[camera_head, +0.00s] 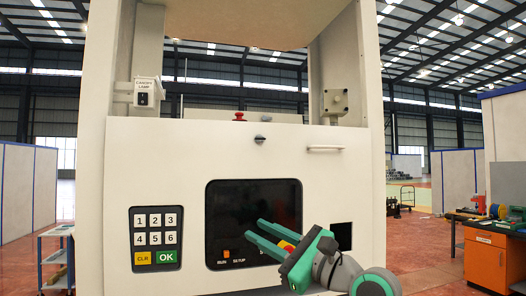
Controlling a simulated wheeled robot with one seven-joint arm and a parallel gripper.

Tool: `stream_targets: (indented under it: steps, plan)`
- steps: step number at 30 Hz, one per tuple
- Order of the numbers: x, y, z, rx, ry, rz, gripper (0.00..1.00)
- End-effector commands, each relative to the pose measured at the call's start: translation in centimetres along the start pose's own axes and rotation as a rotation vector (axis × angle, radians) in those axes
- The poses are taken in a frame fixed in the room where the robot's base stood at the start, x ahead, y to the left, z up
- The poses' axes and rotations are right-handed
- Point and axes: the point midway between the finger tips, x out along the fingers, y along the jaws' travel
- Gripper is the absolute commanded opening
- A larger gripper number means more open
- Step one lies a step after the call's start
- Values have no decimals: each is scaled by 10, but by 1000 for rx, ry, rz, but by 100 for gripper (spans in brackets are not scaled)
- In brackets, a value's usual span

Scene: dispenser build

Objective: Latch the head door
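The dispenser's white front panel (188,160), which looks like the head door, faces me and appears flush; I cannot tell whether it is fully closed. A small dark knob (260,139), perhaps the latch, is at its top middle. A pale bar handle (325,149) is to the right of the knob. My gripper (253,230) has two green fingers set apart with nothing between them. It is in front of the dark window (225,205), below the knob and handle. It hides the window's lower right part and some lettering.
A keypad (155,238) is left of the window. An orange switch (226,254) marked RUN and SETUP is at the window's lower left. A black square opening (341,236) is to the right. A red button (239,116) and a canopy lamp switch (147,92) are above.

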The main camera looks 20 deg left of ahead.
Motion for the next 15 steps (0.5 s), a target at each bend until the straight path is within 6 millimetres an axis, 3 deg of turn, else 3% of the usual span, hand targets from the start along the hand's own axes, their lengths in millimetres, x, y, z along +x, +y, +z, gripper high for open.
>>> stream_targets:
  steps: [15]
  plan:
    - [28,-98,120,-765,453,-55,24]
